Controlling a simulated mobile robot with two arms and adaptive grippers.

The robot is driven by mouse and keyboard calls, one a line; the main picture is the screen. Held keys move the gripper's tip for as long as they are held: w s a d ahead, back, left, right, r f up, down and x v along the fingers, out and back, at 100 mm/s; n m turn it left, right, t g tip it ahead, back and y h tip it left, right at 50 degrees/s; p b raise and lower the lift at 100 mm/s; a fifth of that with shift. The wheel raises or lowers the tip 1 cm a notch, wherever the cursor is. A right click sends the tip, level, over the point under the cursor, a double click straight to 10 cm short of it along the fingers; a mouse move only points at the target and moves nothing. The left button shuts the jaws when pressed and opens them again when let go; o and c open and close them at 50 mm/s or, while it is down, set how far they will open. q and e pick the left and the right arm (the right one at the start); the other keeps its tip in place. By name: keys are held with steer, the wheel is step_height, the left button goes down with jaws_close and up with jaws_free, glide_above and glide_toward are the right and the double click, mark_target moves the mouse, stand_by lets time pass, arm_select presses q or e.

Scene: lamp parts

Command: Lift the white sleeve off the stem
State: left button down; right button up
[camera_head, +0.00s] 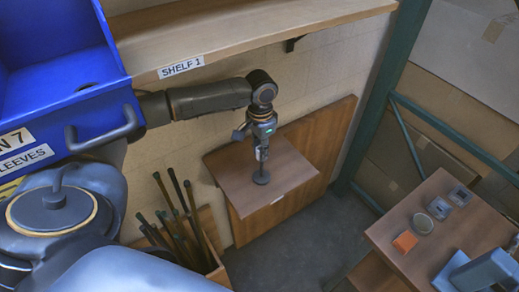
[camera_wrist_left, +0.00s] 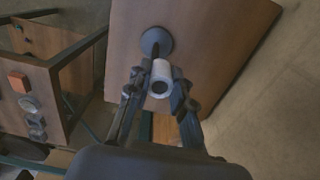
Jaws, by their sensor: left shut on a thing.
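The white sleeve (camera_head: 262,154) is a short pale tube held upright above a dark round base (camera_head: 261,177) on a small wooden wall table (camera_head: 283,180). My left gripper (camera_head: 262,148) comes down from above and is shut on the sleeve. The dark stem (camera_wrist_left: 155,49) shows between the base (camera_wrist_left: 157,38) and the sleeve's lower end. I cannot tell whether the stem's tip is inside the sleeve. My right gripper is not in view.
A blue bin (camera_head: 62,75) labelled SLEEVES is at the left. A wooden shelf (camera_head: 250,35) runs above the arm. A box of dark rods (camera_head: 180,235) stands left of the wall table. A side table (camera_head: 440,215) at the right holds an orange block (camera_head: 405,241) and small parts.

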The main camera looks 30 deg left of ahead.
arm_select(q)
steer(key=shift+s+d+r, duration=0.1)
steer(key=shift+d+r, duration=0.2)
steer(key=shift+r, duration=0.1)
stand_by(0.5)
steer(key=shift+a+r, duration=0.1)
steer(key=shift+r, duration=1)
steer(key=shift+f, duration=0.1)
